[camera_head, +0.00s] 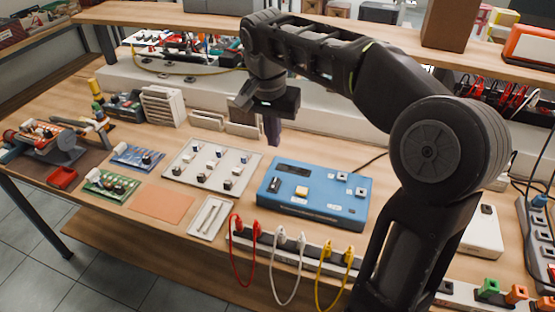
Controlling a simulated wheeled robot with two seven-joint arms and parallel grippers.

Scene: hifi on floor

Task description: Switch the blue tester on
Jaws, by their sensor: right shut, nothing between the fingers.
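The blue tester (318,208) is a flat blue box on the wooden bench, right of the picture's middle. Its top carries a dark display, a dark switch (275,184) near its left end, a yellowish button (301,191) and several small light squares. Which way the switch is set is too small to tell. My right gripper (272,138) is shut and empty, pointing down above and behind the tester's left end, apart from it. My right arm covers the bench to the right of the tester. My left gripper is not in view.
A white board with several switches (211,168) lies left of the tester. A white tray (209,217) and an orange mat (163,203) lie at the front left. A shelf (190,19) runs above the back.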

